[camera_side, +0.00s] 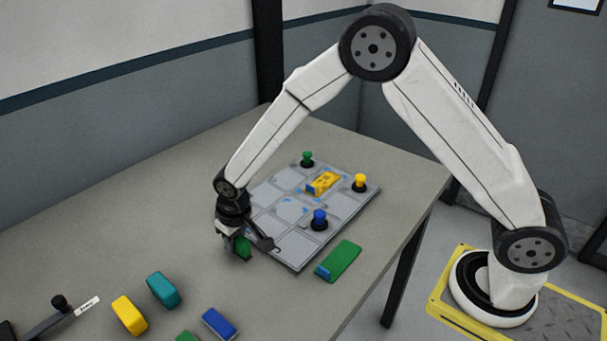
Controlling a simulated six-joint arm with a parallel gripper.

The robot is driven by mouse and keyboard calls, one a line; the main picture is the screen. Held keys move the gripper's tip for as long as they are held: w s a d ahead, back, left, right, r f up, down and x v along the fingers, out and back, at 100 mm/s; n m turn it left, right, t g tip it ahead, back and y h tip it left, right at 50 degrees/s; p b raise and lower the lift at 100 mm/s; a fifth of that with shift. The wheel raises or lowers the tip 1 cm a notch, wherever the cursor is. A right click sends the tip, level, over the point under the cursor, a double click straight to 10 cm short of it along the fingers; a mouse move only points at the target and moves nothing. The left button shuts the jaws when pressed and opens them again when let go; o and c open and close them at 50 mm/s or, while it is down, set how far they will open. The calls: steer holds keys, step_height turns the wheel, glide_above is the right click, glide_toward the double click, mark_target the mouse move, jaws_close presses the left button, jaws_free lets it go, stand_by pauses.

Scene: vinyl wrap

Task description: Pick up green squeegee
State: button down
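My gripper (246,240) is low over the table at the left corner of the grey panel board. Its two fingers are spread, with a small green piece (243,248) between or just behind them. The fingers hide part of this piece, so I cannot tell its full shape or whether they touch it. A flat green piece with a blue edge (343,258) lies on the table at the board's lower right. Another green piece (187,337) is cut off by the bottom edge of the picture. I cannot tell for certain which is the green squeegee.
The grey board (290,237) carries green (307,158), yellow (360,181) and blue (319,217) knobs and a yellow piece (322,183). Yellow (129,315), teal (163,289) and blue (218,323) blocks lie at the front. A dark handled tool (60,305) is far left.

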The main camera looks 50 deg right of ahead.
steer(key=shift+r, duration=0.15)
steer(key=shift+r, duration=0.85)
steer(key=s+d+r, duration=0.3)
steer(key=s+r, duration=0.8)
steer(key=s, duration=0.2)
steer(key=shift+s+d, duration=0.15)
steer(key=shift+s, duration=0.15)
